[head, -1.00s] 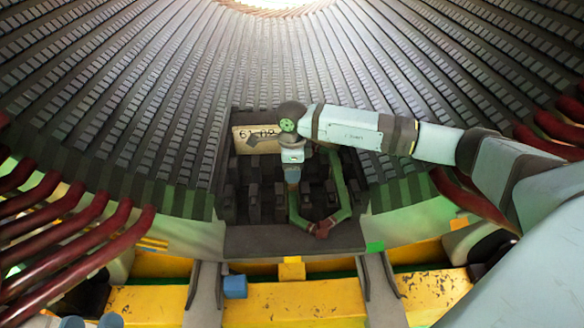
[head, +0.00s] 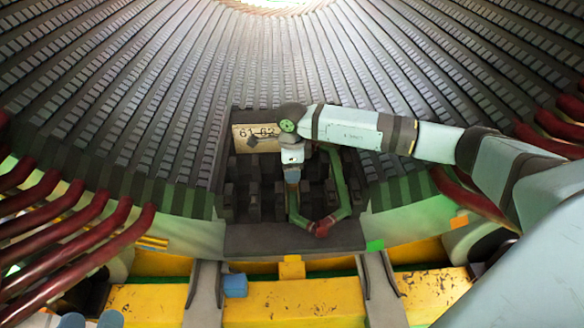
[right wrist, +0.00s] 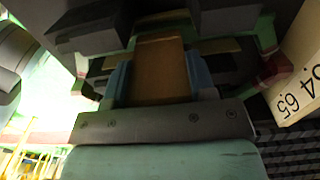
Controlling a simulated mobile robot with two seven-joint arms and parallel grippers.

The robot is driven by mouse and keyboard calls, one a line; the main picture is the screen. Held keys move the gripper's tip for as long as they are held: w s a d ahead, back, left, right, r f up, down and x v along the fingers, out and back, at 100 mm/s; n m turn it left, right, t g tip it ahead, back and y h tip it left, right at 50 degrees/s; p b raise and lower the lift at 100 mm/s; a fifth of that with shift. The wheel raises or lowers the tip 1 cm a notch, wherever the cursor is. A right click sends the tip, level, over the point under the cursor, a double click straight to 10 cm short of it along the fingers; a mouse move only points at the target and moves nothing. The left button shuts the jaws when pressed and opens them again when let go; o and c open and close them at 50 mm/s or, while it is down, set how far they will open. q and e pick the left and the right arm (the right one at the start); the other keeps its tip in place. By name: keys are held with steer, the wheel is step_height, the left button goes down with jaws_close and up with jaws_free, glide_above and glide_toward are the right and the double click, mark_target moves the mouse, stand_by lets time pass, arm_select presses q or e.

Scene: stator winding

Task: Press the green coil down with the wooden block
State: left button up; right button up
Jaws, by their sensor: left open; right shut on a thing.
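The green coil (head: 343,190) sits in the dark slotted recess at the middle of the head view, its lower end bending into a red tip (head: 323,228). Part of it also shows in the right wrist view (right wrist: 267,34). My right gripper (head: 292,176) is over the recess, beside the coil's left leg. It is shut on the wooden block (right wrist: 162,72), a brown piece between the two blue fingers in the right wrist view. Whether the block touches the coil cannot be told.
A numbered plate (head: 256,138) stands at the recess's upper left. Red coil ends (head: 80,235) crowd the left, with more at the right. A yellow frame (head: 290,303) runs along the front, with a small blue block (head: 235,286) on it.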

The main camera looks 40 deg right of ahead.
arm_select(q)
steer(key=shift+s+f, duration=0.25)
steer(key=shift+f, duration=0.1)
arm_select(e)
steer(key=shift+f, duration=0.35)
arm_select(q)
steer(key=shift+w+a+r, duration=0.1)
steer(key=shift+w+r, duration=0.1)
steer(key=shift+r, duration=0.1)
arm_select(e)
steer(key=shift+s+d+f, duration=0.1)
steer(key=shift+s+f, duration=0.05)
steer(key=shift+f, duration=0.05)
arm_select(q)
steer(key=shift+s+f, duration=0.1)
